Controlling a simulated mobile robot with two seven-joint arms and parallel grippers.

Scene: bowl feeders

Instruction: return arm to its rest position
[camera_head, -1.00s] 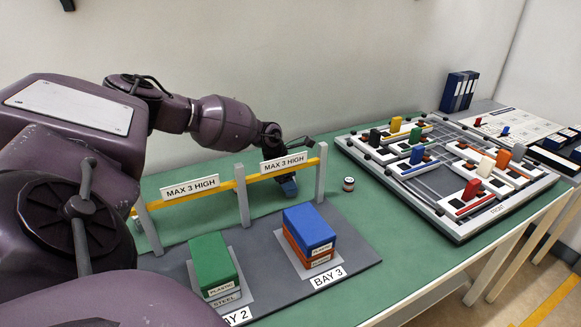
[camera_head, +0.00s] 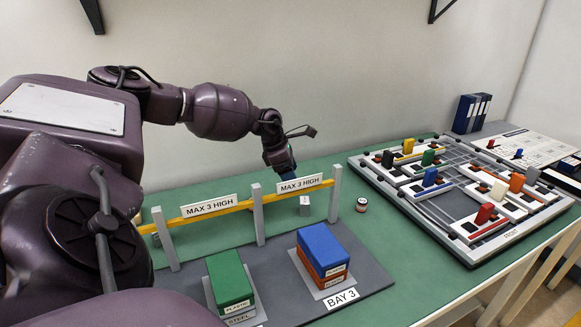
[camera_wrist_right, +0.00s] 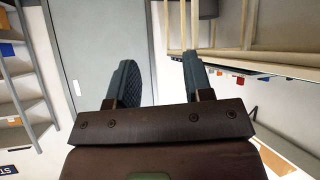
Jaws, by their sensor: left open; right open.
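My left gripper (camera_head: 282,166) hangs behind the yellow rail in the head view, with its fingers pointing down. Its jaw gap is small in the view, and nothing shows in it. A small grey block (camera_head: 304,206) is below it and to the right, apart from the fingers. My left arm reaches in from the left, above the rail. My right gripper (camera_wrist_right: 160,78) shows in the right wrist view with its two fingers apart and nothing between them. The right arm is not identifiable in the head view.
The rail (camera_head: 235,202) with "MAX 3 HIGH" signs stands before the left gripper. A green-topped stack (camera_head: 228,277) and a blue-topped stack (camera_head: 321,246) sit in front. A small jar (camera_head: 361,205) and a board with coloured blocks (camera_head: 455,250) are to the right.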

